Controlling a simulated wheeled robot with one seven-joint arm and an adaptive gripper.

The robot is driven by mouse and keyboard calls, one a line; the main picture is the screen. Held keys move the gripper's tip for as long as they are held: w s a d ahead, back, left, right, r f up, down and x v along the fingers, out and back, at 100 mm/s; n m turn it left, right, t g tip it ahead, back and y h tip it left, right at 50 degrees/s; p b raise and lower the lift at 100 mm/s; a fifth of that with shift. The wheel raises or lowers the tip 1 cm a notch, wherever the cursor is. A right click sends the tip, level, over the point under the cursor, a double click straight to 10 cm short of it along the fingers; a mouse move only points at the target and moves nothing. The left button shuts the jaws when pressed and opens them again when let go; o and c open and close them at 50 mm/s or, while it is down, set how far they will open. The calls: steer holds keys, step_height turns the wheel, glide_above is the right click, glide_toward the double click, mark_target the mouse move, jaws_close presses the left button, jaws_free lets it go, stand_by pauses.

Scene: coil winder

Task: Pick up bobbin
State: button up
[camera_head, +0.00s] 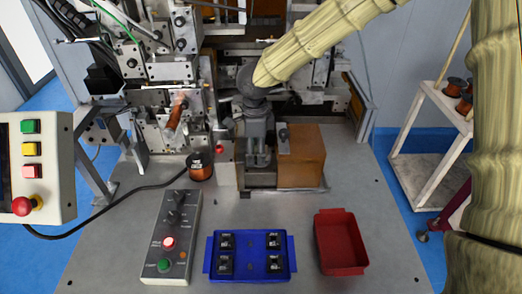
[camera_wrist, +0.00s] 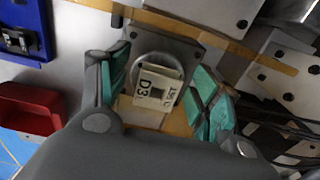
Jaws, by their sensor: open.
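A small bobbin (camera_wrist: 158,90) with a pale face marked "D3" sits in front of a round metal part of the machine in the wrist view. My gripper (camera_wrist: 163,98) is open, with its teal-lined fingers apart on either side of the bobbin. I see gaps between the pads and the bobbin, so it is not gripped. In the head view my gripper (camera_head: 258,158) points down at the machine's front block, beside a brown block (camera_head: 302,157), and hides the bobbin there.
A blue tray (camera_head: 248,276) with several small dark parts and a red bin (camera_head: 341,242) stand at the front of the table. A control box (camera_head: 172,238) and a copper wire spool (camera_head: 200,166) are left of my gripper. A white cart (camera_head: 430,150) stands at right.

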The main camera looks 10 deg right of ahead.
mark_target(256, 150)
steer(key=c, duration=0.8)
steer(key=shift+c, duration=0.3)
steer(key=shift+r, duration=0.1)
step_height(256, 150, up, 10)
steer(key=b, duration=0.2)
steer(key=shift+b, duration=0.35)
